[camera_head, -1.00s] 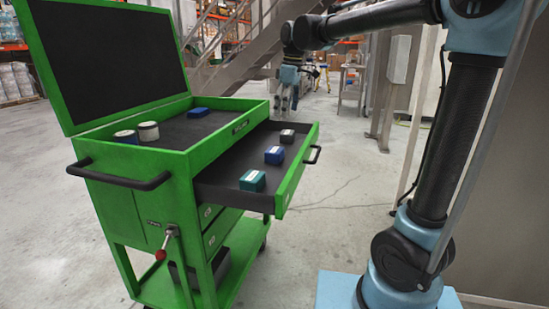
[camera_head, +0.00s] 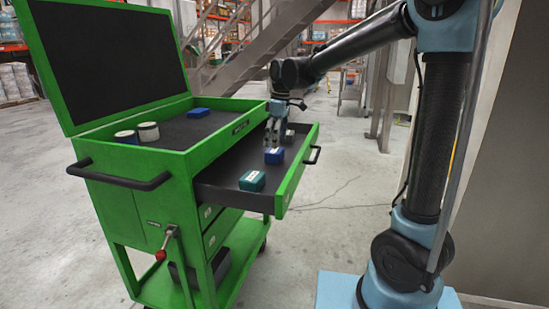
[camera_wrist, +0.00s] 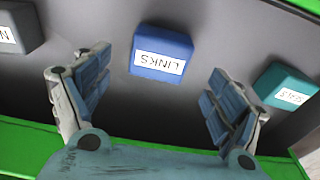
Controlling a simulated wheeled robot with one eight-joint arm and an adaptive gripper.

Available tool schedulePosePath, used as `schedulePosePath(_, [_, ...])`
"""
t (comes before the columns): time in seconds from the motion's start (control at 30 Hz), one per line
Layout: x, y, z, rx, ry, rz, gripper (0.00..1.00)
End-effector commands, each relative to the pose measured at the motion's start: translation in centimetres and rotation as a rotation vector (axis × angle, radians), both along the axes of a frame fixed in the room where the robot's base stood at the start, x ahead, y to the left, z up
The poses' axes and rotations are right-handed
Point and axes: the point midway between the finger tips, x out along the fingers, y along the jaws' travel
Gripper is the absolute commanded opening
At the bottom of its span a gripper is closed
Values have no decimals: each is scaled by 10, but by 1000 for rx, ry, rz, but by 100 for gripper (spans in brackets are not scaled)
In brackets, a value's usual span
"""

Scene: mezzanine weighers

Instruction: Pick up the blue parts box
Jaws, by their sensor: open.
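The blue parts box (camera_head: 274,156) sits in the open drawer of the green cart, between a teal box and a dark grey box. In the wrist view the blue box (camera_wrist: 161,53) has a white label reading LINKS and shows ahead of and between the fingers. My gripper (camera_head: 276,139) is over the drawer, near the dark grey box, which it partly hides in the head view. In the wrist view my gripper (camera_wrist: 155,100) has its fingers spread wide, with nothing between the tips. The blue box appears untouched.
The teal box (camera_head: 252,181) is nearer the front of the drawer (camera_head: 228,177); the dark grey box (camera_wrist: 18,27) is on the other side. The green cart (camera_head: 140,204) has a raised lid. Its top holds round tins (camera_head: 148,131) and another blue item (camera_head: 198,112).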

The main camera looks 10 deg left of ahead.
Motion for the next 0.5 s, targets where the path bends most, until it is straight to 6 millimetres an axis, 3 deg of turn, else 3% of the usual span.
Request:
schedulePosePath(0.17, [0, 1, -9, 0, 0, 0, 86])
schedulePosePath(0.5, [2, 4, -50, 0, 0, 0, 86])
